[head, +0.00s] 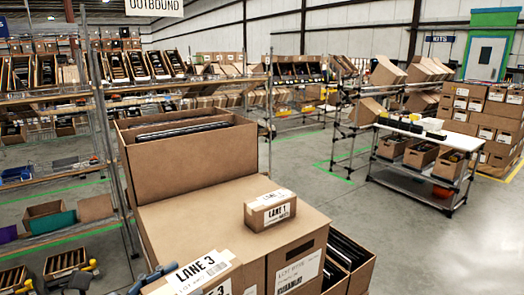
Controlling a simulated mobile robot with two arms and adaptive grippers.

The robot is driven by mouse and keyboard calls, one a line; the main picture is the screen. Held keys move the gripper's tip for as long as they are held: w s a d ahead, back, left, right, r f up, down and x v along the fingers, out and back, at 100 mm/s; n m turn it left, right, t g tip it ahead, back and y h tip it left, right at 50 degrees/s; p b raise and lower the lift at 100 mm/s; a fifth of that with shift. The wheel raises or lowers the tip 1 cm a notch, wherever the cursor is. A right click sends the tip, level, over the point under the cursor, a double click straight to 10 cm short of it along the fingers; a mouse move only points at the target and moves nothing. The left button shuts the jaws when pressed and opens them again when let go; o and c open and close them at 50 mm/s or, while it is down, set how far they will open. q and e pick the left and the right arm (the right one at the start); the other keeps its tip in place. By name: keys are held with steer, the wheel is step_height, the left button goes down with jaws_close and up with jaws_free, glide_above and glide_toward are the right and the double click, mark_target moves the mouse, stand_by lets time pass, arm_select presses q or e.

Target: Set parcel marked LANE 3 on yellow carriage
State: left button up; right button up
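The parcel marked LANE 3 (205,272) is a brown carton with a white label, at the bottom edge of the head view. Its lower part is cut off by the frame. A smaller carton marked LANE 1 (271,210) sits on the flat top of a large brown carton (225,200), behind and to the right of it.
Tall racks of tilted cartons (130,66) stand left and behind. A white-topped cart (430,134) stands right, before stacked boxes (490,120). The grey floor (430,245) at front right is clear.

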arm_select(q)
steer(key=f+n+t+y, duration=0.1)
steer(key=f, duration=0.1)
steer(key=s+f+n+t+y, duration=0.1)
steer(key=f+n+t+y, duration=0.1)
steer(key=f+y, duration=0.1)
steer(key=shift+s+a+f+n+p, duration=0.1)
steer(key=shift+s+f+n+p, duration=0.2)
steer(key=shift+s+f+p, duration=0.1)
steer(key=s+a+f+n+t+y, duration=0.2)
steer(key=s+a+f+n+y, duration=0.2)
steer(key=y, duration=0.5)
steer(key=shift+s+a+f+n+p, duration=0.25)
steer(key=shift+s+f+n+p, duration=0.15)
steer(key=shift+s+f+n, duration=0.6)
arm_select(e)
steer(key=shift+s+d+r, duration=0.1)
steer(key=shift+s+r, duration=0.5)
steer(key=shift+r, duration=0.25)
arm_select(q)
steer(key=shift+w+d+f, duration=0.1)
steer(key=shift+w+f, duration=0.05)
steer(key=shift+w, duration=0.1)
